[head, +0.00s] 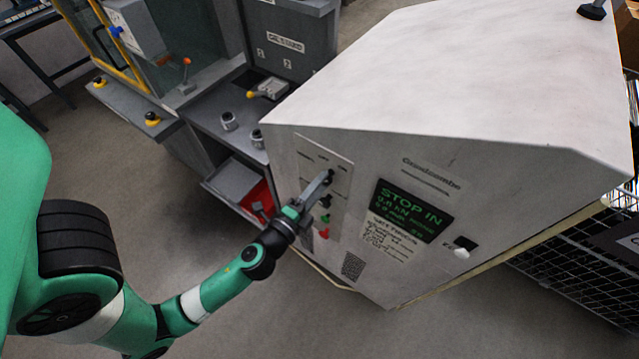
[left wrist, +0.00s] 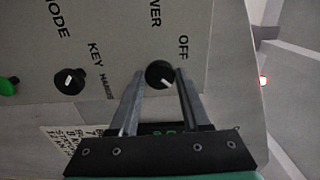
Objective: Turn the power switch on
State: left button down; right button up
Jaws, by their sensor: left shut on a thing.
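The power switch (left wrist: 159,74) is a black round knob with a white mark, on the pale panel of the grey cabinet (head: 340,150). In the left wrist view it sits between the fingertips of my left gripper (left wrist: 161,73), near the labels "OFF" and a partly cut-off "...WER". My left gripper is shut on the knob. In the head view my left gripper (head: 328,178) reaches the panel's upper part from the lower left, and its fingers partly hide the knob. My right gripper is not in view.
A second black knob (left wrist: 69,81), near the labels "KEY" and "MODE", sits beside the switch. Below it are a green button (head: 325,218) and a red one (head: 324,233). A dark screen (head: 412,210) reading "STOP IN" is to the right. Another grey machine (head: 290,65) stands behind.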

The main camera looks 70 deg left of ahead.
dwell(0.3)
pick_arm(q)
jog(key=shift+c, duration=1.8)
grip_release()
jog(key=shift+s+d, duration=0.1)
